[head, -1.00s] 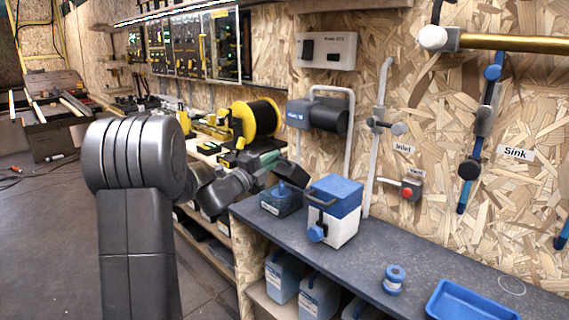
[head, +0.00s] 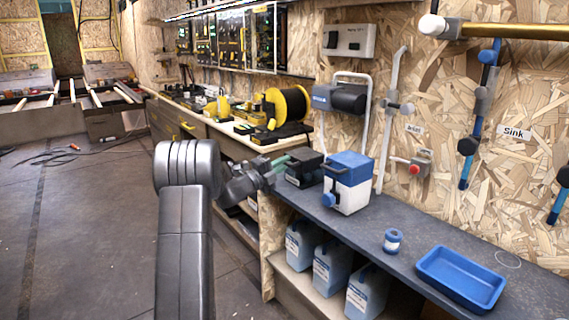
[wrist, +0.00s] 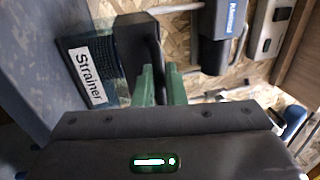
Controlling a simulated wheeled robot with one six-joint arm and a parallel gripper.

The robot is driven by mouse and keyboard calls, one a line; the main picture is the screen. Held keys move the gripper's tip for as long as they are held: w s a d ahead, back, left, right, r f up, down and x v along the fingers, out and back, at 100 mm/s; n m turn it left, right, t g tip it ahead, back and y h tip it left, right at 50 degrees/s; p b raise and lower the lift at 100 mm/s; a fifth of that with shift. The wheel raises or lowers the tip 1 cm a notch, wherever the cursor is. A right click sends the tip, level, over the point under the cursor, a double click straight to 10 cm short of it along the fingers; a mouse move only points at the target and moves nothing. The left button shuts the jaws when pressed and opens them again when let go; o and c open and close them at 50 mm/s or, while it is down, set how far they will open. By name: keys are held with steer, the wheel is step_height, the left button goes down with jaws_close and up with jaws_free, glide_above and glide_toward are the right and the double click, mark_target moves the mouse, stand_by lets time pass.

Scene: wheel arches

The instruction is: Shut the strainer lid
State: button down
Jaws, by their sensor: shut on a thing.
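The strainer (head: 303,176) is a dark box on the grey bench, beside a blue and white container. In the wrist view the strainer (wrist: 97,82) shows its white label and dark mesh side. Its dark lid (wrist: 136,32) shows beside the mesh, next to my fingers. My gripper (head: 281,161) reaches the strainer from the left, with its green fingers at the box's top. In the wrist view my gripper (wrist: 162,82) is shut on the lid's edge.
The blue and white container (head: 347,183) stands close to the right of the strainer. A blue spool (head: 393,241) and a blue tray (head: 429,275) are farther right. Blue jugs (head: 332,268) stand below the bench. A pump and pipes are on the wall behind.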

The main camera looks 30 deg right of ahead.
steer(key=shift+s+d+f, duration=0.15)
steer(key=shift+f, duration=0.35)
steer(key=shift+s+d+f, duration=0.1)
steer(key=shift+f, duration=0.4)
steer(key=c, duration=1.6)
jaws_free()
steer(key=shift+d+f, duration=0.15)
steer(key=shift+f, duration=0.05)
steer(key=shift+o, duration=0.5)
steer(key=shift+r, duration=0.15)
